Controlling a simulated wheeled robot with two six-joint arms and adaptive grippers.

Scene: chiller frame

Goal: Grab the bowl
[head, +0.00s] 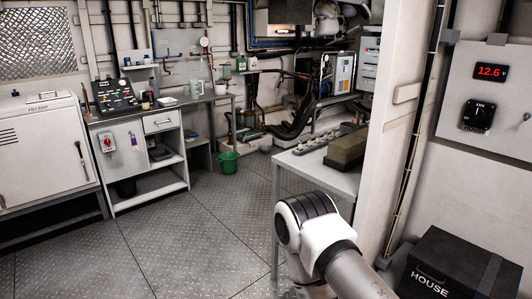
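I cannot make out a bowl for certain in the head view. Small items stand on the grey workbench (112,114) at the left, among them a pale container (167,101) and a white cup-like thing (220,89), too small to tell apart well. One of my arms reaches in at the lower right, showing a black and white joint and a grey link. Neither gripper is in view.
A white table (341,183) stands ahead of my arm, bearing a brown-grey block (347,148) and a row of small knobbed parts (314,141). A green bucket (228,163) stands on the floor. A black box (446,267) is at the lower right. The plated floor (170,240) is clear at centre left.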

